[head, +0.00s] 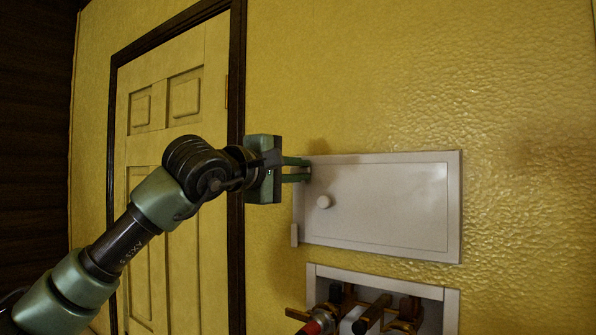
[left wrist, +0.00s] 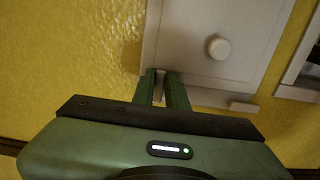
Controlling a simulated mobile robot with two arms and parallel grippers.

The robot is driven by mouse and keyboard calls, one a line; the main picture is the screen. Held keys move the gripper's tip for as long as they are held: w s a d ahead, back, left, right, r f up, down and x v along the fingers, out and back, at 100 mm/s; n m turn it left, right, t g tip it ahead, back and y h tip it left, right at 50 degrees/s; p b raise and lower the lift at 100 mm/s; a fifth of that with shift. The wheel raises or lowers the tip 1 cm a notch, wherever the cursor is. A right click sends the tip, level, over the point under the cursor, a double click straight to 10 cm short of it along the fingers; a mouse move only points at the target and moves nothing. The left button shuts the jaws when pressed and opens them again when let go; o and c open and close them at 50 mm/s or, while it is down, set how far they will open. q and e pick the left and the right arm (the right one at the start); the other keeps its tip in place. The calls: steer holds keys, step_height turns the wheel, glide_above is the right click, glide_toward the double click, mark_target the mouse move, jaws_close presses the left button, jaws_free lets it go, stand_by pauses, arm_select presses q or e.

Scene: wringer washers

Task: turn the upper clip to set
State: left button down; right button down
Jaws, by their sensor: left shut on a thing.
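A white panel door (head: 385,205) with a round knob (head: 323,202) is shut on the yellow wall. The upper clip (head: 307,171) is at the door's upper left edge, mostly hidden by my fingers. The lower clip (head: 294,235) stands upright at the lower left edge; it also shows in the left wrist view (left wrist: 242,106). My left gripper (head: 303,170) reaches in from the left and is shut on the upper clip. In the left wrist view its two fingers (left wrist: 164,80) are close together at the door's edge. My right gripper is out of view.
Below the door is an open white-framed recess (head: 445,310) with dark and red-handled valves (head: 318,322) sticking out. A panelled yellow door (head: 165,110) in a dark frame is at the left. The wall right of the panel is clear.

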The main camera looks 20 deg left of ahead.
arm_select(q)
steer(key=shift+f, duration=0.15)
steer(key=c, duration=1.4)
jaws_free()
steer(key=shift+c, duration=0.2)
steer(key=b+v, duration=0.3)
steer(key=v, duration=0.4)
steer(key=shift+s, duration=0.4)
steer(key=shift+a, duration=0.1)
